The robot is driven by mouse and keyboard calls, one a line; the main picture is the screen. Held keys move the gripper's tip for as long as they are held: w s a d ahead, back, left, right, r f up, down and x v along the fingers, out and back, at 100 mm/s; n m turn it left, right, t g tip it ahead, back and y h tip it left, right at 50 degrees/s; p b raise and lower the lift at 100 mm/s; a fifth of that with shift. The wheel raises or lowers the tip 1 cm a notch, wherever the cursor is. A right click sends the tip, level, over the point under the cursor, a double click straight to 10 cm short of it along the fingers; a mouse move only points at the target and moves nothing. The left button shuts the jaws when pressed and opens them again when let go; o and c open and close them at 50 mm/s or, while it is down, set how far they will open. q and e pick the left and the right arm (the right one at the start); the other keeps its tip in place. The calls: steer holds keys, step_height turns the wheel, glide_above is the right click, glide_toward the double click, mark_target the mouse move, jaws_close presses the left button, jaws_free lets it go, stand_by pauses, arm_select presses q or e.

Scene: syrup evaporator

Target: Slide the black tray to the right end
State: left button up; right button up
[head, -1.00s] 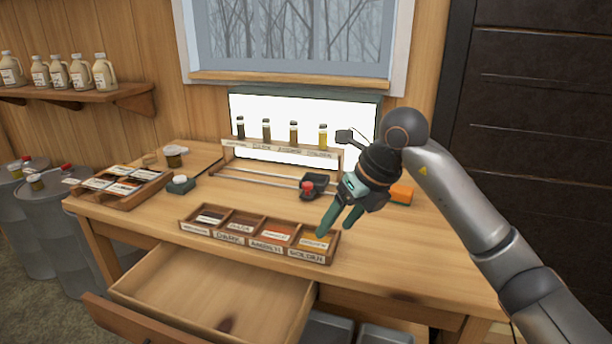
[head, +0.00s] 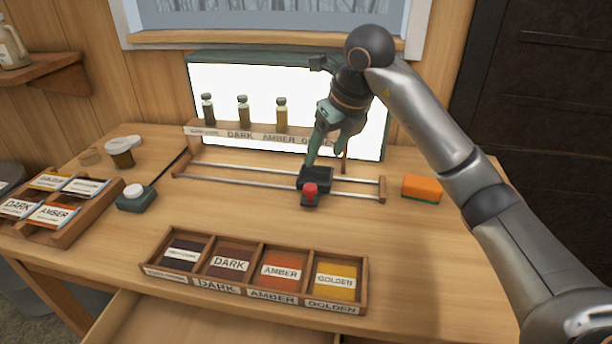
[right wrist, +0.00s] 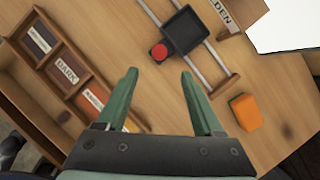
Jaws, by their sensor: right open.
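The black tray (head: 318,176) sits on two thin metal rails (head: 240,176), right of their middle. Bare rail shows between it and the right end block (head: 382,189). A red knob (head: 310,188) is on the tray's front part. In the right wrist view the tray (right wrist: 186,34) and red knob (right wrist: 159,52) lie beyond the fingertips. The open fingers (right wrist: 159,73) also show in the right wrist view. My left gripper is out of view.
An orange sponge (head: 422,189) lies right of the rails. A labelled vial rack (head: 250,135) stands behind them, before a bright panel. A sectioned card box (head: 250,288) is in front. A small dark green item with a white top (head: 136,198) is left. Table between box and rails is clear.

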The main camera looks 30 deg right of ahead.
mark_target(311, 187)
steer(key=x, duration=1.1)
steer(key=shift+f, duration=0.3)
jaws_close()
stand_by(0.9)
